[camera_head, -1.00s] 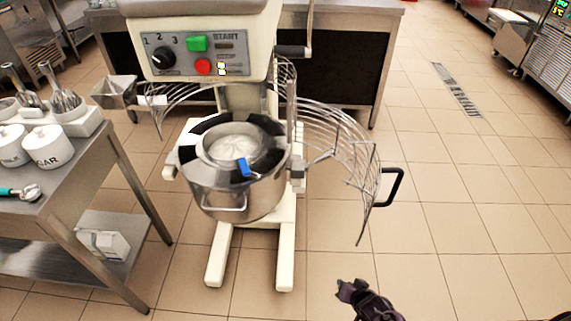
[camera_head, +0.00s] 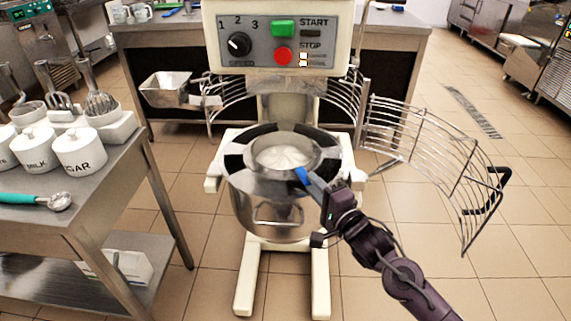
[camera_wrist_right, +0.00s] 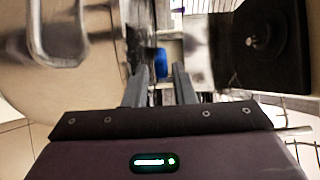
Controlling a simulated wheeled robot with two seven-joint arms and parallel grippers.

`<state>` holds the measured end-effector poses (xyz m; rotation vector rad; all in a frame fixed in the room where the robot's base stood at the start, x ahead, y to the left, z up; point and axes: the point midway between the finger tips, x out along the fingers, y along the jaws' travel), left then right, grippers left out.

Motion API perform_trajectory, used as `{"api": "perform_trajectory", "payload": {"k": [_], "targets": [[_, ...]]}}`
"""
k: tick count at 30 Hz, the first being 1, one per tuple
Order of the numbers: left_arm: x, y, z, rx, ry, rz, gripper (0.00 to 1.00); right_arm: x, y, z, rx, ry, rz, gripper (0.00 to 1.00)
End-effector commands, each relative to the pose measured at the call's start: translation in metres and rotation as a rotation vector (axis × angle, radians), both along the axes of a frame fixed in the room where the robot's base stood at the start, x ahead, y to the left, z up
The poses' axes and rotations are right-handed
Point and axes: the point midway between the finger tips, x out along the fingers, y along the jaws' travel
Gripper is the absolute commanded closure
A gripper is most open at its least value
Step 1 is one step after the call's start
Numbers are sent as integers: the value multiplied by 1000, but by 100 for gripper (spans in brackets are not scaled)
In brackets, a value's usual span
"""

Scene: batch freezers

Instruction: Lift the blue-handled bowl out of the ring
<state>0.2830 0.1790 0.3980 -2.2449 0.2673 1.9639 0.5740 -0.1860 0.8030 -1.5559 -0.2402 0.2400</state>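The metal bowl (camera_head: 258,162), with pale contents, sits inside the black-and-silver ring (camera_head: 233,161) on the mixer. Its blue handle (camera_head: 302,176) points toward me at the ring's front right. My right gripper (camera_head: 316,184) reaches in from the lower right, its fingertips close to the blue handle. In the right wrist view, its two fingers (camera_wrist_right: 160,76) stand apart, and the blue handle (camera_wrist_right: 161,62) shows in line with the gap around their tips. I cannot tell whether the fingers touch it. My left gripper is not in view.
The mixer's control head (camera_head: 282,38) hangs above and behind the bowl. The wire guard (camera_head: 425,145) is swung out to the right, close to my right arm. A steel table (camera_head: 110,185) with jars and whisks stands at left. The floor at right is clear.

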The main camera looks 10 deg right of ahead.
Motion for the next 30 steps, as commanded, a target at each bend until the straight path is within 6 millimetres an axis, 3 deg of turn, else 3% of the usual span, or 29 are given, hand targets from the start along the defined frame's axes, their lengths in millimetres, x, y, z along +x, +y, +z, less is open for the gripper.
{"api": "perform_trajectory", "payload": {"k": [9, 17, 23, 30], "targets": [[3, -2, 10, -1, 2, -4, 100, 37, 11, 2, -1, -1, 0, 76], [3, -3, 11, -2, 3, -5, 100, 40, 12, 2, -1, 1, 0, 76], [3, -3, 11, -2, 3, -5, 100, 40, 12, 2, -1, 0, 0, 99], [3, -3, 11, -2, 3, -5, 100, 40, 12, 5, 1, -8, 0, 100]]}}
